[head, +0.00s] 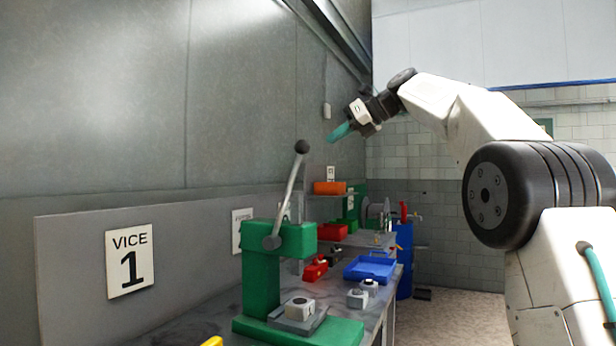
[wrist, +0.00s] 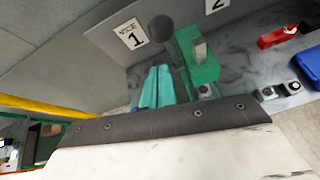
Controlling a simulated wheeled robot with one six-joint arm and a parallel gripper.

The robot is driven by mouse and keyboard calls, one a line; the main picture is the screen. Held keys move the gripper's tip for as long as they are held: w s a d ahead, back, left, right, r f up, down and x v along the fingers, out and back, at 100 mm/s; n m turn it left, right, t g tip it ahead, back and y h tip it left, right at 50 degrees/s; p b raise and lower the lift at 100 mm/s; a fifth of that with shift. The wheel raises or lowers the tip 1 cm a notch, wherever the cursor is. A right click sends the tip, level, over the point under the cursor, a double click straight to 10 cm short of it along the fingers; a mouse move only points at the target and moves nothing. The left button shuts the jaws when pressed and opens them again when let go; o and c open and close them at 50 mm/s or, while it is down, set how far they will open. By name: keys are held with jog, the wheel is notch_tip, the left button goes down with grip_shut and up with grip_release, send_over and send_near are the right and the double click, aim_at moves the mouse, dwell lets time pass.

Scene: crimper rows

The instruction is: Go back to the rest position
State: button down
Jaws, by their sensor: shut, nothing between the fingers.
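My gripper (head: 339,132) is raised in the air in the head view, above and beyond the green lever press (head: 259,285), touching nothing. Its teal fingers are together and empty; they also show in the wrist view (wrist: 158,70). The press stands on the grey bench (head: 190,328), with its lever up and its black ball knob (head: 302,146) at the top. A small grey-white block (head: 299,308) sits on the press base. In the wrist view the press (wrist: 203,68) lies beyond the fingers.
A wall sign reads VICE 1 (head: 130,262). Farther along the bench are a blue tray (head: 370,270), a red tool (head: 315,270) and small blocks (head: 357,298). An orange bin (head: 329,187) sits on a shelf. Open floor (head: 455,318) lies right of the bench.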

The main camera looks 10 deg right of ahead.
jog(key=s+d+f+n+g+h, duration=0.1)
jog(key=s+f+n+h, duration=0.1)
jog(key=f+n, duration=0.45)
jog(key=s+d+f+n+g+h, duration=0.15)
jog(key=f+n, duration=0.25)
jog(key=f, duration=0.5)
jog(key=s+a+f+n+g+h, duration=0.1)
jog(key=s+f+n, duration=0.5)
jog(key=s, duration=0.9)
jog(key=s+a+f+n+g+h, duration=0.1)
jog(key=s+f+n, duration=0.5)
jog(key=s+f, duration=0.6)
jog(key=s+a+f+n+g+h, duration=0.1)
jog(key=s+f+n, duration=0.5)
jog(key=s, duration=1.2)
notch_tip(320, 180, down, 3)
jog(key=g+h, duration=0.1)
jog(key=h, duration=0.1)
jog(key=shift+s+h, duration=0.2)
jog(key=shift+h, duration=0.15)
jog(key=shift+f, duration=0.1)
